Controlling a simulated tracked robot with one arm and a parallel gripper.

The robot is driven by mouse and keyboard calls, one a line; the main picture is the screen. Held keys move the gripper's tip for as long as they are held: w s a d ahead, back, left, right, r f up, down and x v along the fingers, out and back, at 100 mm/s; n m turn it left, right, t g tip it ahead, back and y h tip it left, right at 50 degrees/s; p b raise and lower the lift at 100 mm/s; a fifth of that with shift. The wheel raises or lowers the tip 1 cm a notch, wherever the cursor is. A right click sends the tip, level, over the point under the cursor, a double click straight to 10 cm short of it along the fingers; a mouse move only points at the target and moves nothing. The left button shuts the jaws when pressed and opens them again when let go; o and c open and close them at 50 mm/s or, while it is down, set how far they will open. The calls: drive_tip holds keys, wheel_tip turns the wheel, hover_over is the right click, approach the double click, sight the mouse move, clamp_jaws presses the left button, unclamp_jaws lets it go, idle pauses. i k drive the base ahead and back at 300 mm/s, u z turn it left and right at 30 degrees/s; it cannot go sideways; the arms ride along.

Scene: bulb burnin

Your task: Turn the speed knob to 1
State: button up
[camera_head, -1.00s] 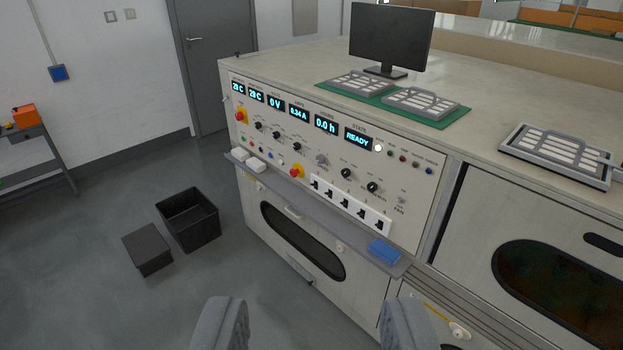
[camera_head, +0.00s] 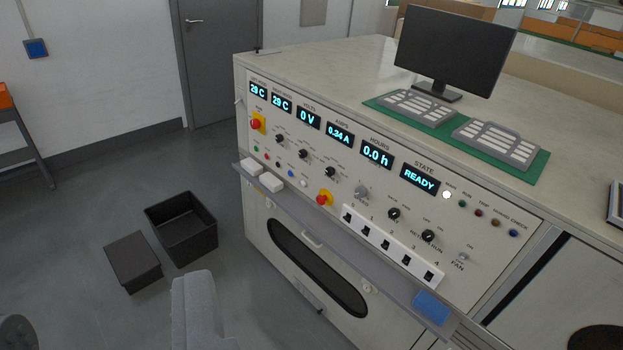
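The control panel (camera_head: 400,250) on the front of the pale bench carries several knobs. Three small black knobs (camera_head: 303,153) sit under the displays. The labels are too small to tell which is the speed knob or where it points. My gripper (camera_head: 108,318) is at the bottom left, with one grey finger clear and a dark part cut off at the corner. It looks open and empty, apart from the panel.
A narrow ledge (camera_head: 390,283) juts out below the panel, with white blocks (camera_head: 262,175) and a blue block (camera_head: 431,307) on it.

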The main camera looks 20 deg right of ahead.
sight(361, 192)
drive_tip(key=z, duration=0.05)
drive_tip(key=i, duration=0.95)
drive_tip(key=z, duration=0.45)
